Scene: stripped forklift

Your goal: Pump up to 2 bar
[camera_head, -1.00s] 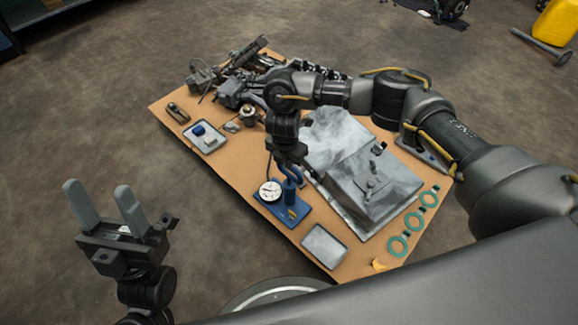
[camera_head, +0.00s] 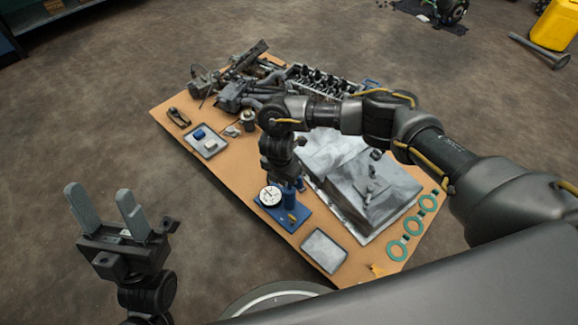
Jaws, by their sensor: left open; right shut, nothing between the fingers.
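A blue hand pump (camera_head: 292,198) stands on a blue base plate (camera_head: 298,217) near the front left of the cardboard-coloured work mat. A round white pressure gauge (camera_head: 270,196) is mounted on its left side; its needle reading is too small to tell. My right gripper (camera_head: 284,181) points down right over the pump and hides its top. Its fingers are shut with nothing visible between them; whether they touch the pump cannot be told. My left gripper (camera_head: 98,192) is open and empty, off the mat at the lower left, fingers pointing up.
The mat (camera_head: 258,226) also holds a small tray with a blue and a white piece (camera_head: 205,142), an empty grey tray (camera_head: 324,251), grey metal plates (camera_head: 372,190), green rings (camera_head: 412,226) and engine parts (camera_head: 250,90). The floor left of the mat is clear.

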